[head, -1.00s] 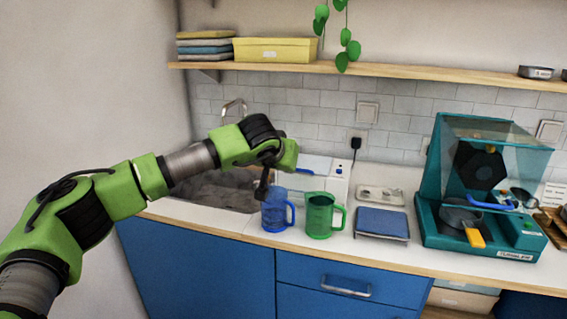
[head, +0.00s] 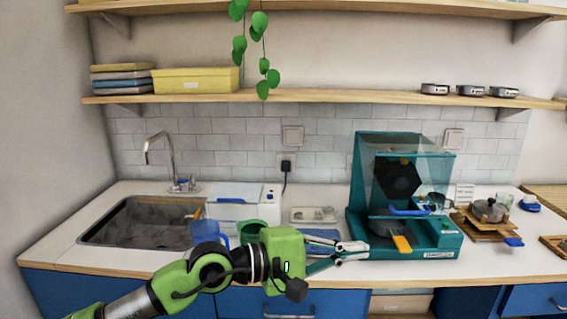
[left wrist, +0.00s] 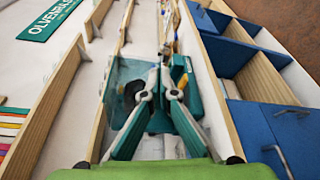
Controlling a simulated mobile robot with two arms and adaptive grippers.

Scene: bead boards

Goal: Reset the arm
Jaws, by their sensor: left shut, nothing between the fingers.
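My left arm reaches in from the lower left of the head view, in front of the counter. My left gripper (head: 352,250) points to the right, its fingertips together and nothing between them. It appears in front of the counter's front part, left of the teal machine (head: 440,240). In the left wrist view the shut gripper (left wrist: 163,68) points away from the camera, with the teal machine behind it. The blue mug (head: 205,228) and green mug (head: 250,229) stand on the counter behind my arm, partly hidden by it. My right gripper is not in view.
A sink (head: 140,222) is at the left of the counter. A blue-topped flat device (head: 318,235) lies partly behind the gripper. Wooden boards with a pot (head: 488,210) stand farther right.

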